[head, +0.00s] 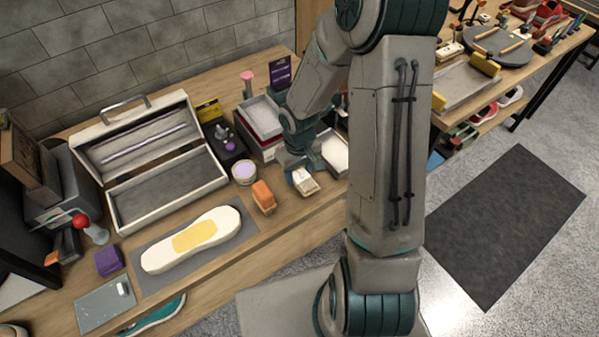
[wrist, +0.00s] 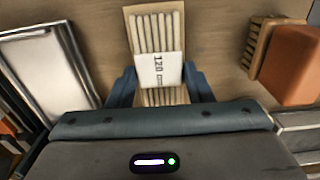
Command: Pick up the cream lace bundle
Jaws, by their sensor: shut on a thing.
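The cream lace bundle (wrist: 155,32) shows at the top middle of the wrist view, a card of parallel cream laces with a white printed band around it. My gripper (wrist: 160,82) has one blue-grey finger on each side of the band and is shut on the bundle. In the head view the bundle (head: 305,183) is at the front of the wooden table, under my gripper (head: 299,168). I cannot tell whether it touches the table. Part of the bundle is hidden by my gripper.
An orange block brush (head: 263,196) and a round lilac tub (head: 244,172) stand just left of the bundle. A white tray (head: 335,153) is close on the right. A shoe sole (head: 190,240) lies on a grey mat, and an open case (head: 165,195) stands behind it.

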